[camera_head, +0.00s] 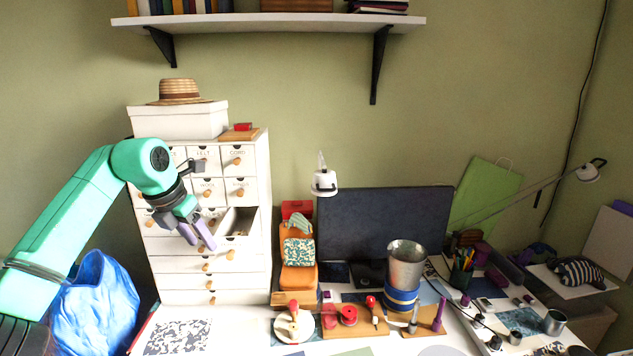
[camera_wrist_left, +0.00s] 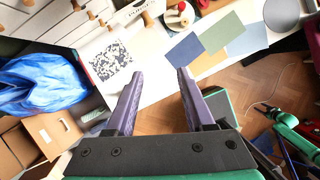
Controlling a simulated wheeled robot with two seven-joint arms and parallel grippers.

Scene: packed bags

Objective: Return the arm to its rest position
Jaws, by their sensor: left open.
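My left arm is teal and comes in from the left in the head view. Its gripper (camera_head: 203,233) is in front of the white drawer cabinet (camera_head: 178,265), near a drawer that stands open (camera_head: 237,222). In the left wrist view the two purple fingers (camera_wrist_left: 155,88) are spread apart with nothing between them. Below them in that view are the white table top and the wooden floor.
A blue bag (camera_head: 95,305) lies left of the cabinet. The table holds a patterned sheet (camera_head: 178,337), an orange stack (camera_head: 298,262), a metal cup (camera_head: 406,262) and a dark screen (camera_head: 375,235). A shelf (camera_head: 270,24) hangs above. Brown boxes (camera_wrist_left: 52,130) stand on the floor.

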